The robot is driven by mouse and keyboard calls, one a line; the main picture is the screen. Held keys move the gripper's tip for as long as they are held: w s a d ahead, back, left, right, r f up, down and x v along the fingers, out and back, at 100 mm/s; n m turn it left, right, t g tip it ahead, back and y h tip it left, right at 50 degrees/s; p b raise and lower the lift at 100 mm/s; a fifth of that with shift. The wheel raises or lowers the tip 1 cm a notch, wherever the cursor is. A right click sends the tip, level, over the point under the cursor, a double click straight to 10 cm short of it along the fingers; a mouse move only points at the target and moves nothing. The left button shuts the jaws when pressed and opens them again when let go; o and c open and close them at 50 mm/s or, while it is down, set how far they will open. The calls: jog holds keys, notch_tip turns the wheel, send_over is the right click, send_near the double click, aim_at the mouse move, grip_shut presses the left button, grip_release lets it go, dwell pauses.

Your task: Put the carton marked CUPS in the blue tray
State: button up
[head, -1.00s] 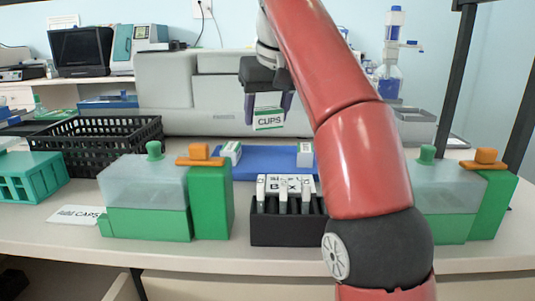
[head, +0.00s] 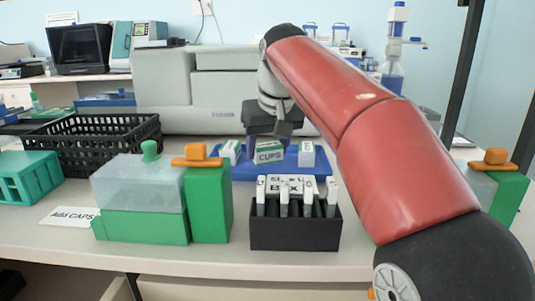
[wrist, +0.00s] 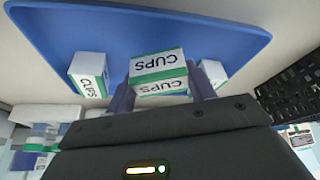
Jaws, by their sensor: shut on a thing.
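The white and green carton marked CUPS (head: 268,154) is between the fingers of my gripper (head: 268,140), low over the middle of the blue tray (head: 240,172). The wrist view shows the carton (wrist: 158,66) upright between the two fingers of my gripper (wrist: 160,92), with the tray (wrist: 200,25) around it. My gripper is shut on it. I cannot tell whether its underside touches the tray. Two similar cartons stand on the tray, one on the left (head: 230,152) and one on the right (head: 306,154).
A black slide rack (head: 295,232) with several white-topped slides stands in front of the tray. A green box with a clear lid (head: 140,195) stands at the left. A black basket (head: 95,145) is behind it. A grey machine (head: 215,95) stands behind the tray.

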jog(key=shift+f, duration=0.85)
jog(key=o, duration=1.1)
jog(key=shift+f, duration=0.1)
jog(key=shift+c, duration=0.2)
jog(key=shift+s+r, duration=0.1)
jog(key=shift+r, duration=0.55)
jog(key=v, duration=1.1)
jog(key=shift+p, duration=0.35)
